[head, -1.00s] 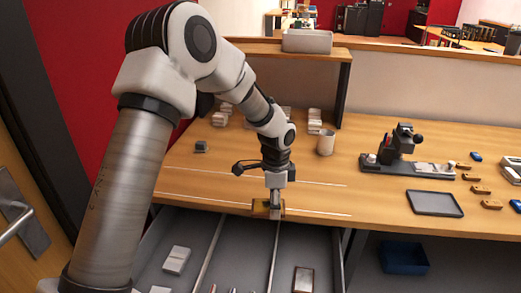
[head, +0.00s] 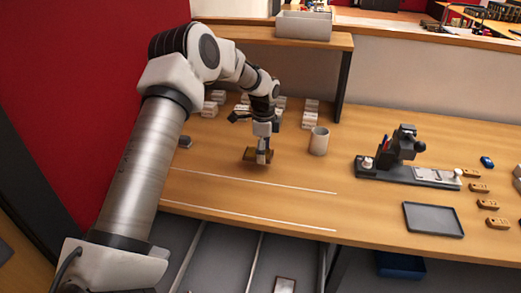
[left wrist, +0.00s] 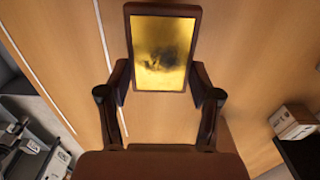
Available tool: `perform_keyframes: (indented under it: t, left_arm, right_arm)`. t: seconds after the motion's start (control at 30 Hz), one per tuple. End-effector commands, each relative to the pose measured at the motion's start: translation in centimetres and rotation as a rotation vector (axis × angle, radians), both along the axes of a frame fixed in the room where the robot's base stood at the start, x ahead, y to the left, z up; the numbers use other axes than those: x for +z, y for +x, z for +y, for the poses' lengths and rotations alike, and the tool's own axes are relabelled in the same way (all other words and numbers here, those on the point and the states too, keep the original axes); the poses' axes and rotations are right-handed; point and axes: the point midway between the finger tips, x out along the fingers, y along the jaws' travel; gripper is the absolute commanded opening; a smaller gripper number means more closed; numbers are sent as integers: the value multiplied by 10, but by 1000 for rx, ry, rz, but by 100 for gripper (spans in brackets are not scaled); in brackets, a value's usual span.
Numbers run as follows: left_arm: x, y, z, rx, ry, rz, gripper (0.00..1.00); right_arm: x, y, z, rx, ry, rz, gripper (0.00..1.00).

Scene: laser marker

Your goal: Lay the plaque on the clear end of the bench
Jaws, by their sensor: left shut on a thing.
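The plaque, a gold plate in a dark wooden frame, shows clearly in the left wrist view (left wrist: 163,48) and is small and edge-on in the head view (head: 249,155). My left gripper (head: 263,158) is shut on it, with a finger at each side of its near end in the left wrist view. The gripper points down over the left part of the wooden bench (head: 225,170), behind two white lines (head: 255,182). I cannot tell whether the plaque touches the bench top. My right gripper is not in view.
White boxes (head: 311,113) and a beige cup (head: 319,141) stand behind and right of the gripper. A small dark block (head: 185,142) lies left. A marking machine (head: 403,145) and a grey tray (head: 433,219) are further right. An open drawer (head: 225,262) lies below the front edge.

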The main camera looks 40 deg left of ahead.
Motion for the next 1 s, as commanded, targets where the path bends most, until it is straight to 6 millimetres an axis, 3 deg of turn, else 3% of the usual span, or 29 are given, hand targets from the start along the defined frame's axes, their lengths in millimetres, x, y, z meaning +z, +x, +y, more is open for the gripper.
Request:
perform_keyframes:
  t: [0.1,0.2,0.4,0.73,0.77,0.8,0.83,1.0]
  left_arm:
    - [-2,14,21,3,1,0,28]
    - [-6,17,27,0,0,1,28]
    - [-36,17,27,0,0,1,28]
    - [-42,18,26,0,0,0,28]
    - [-41,18,26,0,-1,0,71]
    - [-41,18,26,0,0,-1,85]
    - [-41,18,26,0,-1,0,89]
    - [-41,18,26,0,-1,0,89]
  right_arm:
    - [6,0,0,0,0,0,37]
    - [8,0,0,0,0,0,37]
    - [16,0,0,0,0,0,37]
    - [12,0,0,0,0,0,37]
    - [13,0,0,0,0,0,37]
    - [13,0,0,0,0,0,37]
    - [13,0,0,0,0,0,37]
    - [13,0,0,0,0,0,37]
